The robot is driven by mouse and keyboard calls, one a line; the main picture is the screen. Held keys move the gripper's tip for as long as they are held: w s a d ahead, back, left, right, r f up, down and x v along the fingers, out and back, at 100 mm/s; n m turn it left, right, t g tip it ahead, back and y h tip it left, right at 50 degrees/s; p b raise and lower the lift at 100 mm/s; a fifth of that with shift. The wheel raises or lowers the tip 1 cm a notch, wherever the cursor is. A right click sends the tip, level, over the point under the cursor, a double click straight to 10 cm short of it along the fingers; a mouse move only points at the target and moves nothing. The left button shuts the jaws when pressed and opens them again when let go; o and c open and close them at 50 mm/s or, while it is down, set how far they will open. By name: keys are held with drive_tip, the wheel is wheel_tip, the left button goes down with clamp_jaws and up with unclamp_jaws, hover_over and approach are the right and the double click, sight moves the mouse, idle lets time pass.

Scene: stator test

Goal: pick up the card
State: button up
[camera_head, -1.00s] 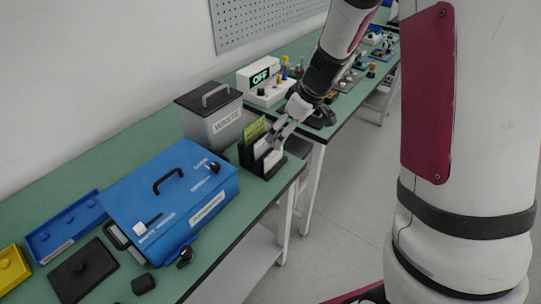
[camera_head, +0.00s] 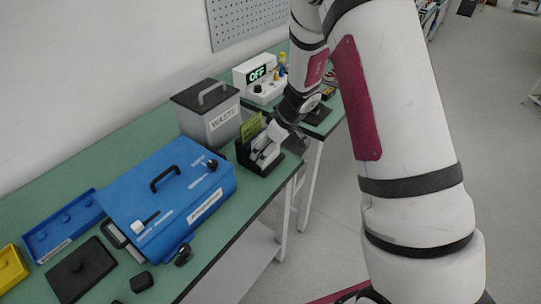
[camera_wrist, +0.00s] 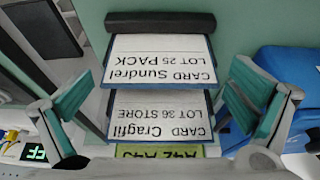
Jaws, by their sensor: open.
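In the wrist view, two white cards with printed text stand one behind the other in a dark rack (camera_wrist: 140,24). The Sundrel card (camera_wrist: 160,60) reads LOT 25 PACK and the Cragfil card (camera_wrist: 160,115) reads LOT 36 STORE. My gripper (camera_wrist: 160,92) is open, one finger on each side of the cards; I see no grip on either. In the head view, my gripper (camera_head: 268,148) is at the rack (camera_head: 244,157), near the front corner of the green table, and hides part of the cards.
A yellow-green label (camera_head: 250,127) stands at the rack's back. A grey WASTE bin (camera_head: 208,118) is behind it to the left, and a blue case (camera_head: 165,200) is at left. A white box with an OFF display (camera_head: 258,80) stands on the farther table.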

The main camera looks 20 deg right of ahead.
drive_tip(key=shift+c, duration=0.6)
drive_tip(key=c, duration=0.7)
